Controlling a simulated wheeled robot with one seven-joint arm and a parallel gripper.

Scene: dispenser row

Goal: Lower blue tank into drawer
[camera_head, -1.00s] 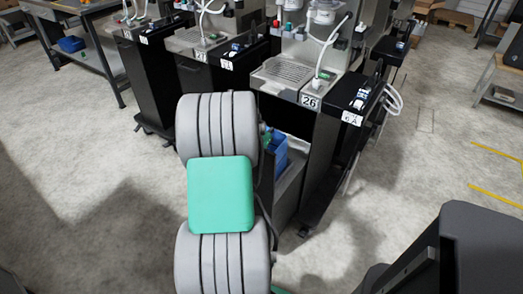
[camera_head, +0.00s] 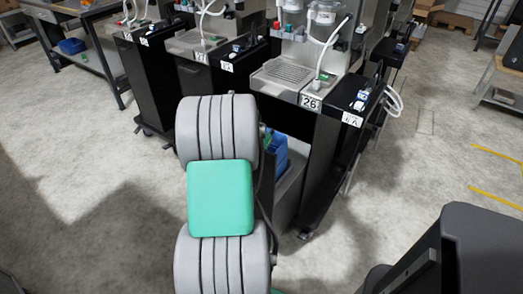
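The blue tank (camera_head: 278,152) shows only in part, behind my grey and green arm. It is at the open lower compartment of the dispenser marked 26 (camera_head: 310,102). The drawer (camera_head: 289,192) seems to be the grey-walled part just below and right of the tank; its inside is mostly hidden. I cannot tell whether the tank is inside the drawer or above it. My gripper is hidden behind my arm, so its hold on the tank does not show.
More dispensers stand in a row to the left, with black side units between them. A black unit (camera_head: 338,165) stands right of dispenser 26, with white hoses. A workbench (camera_head: 85,45) is at upper left. The concrete floor (camera_head: 90,200) at left is clear.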

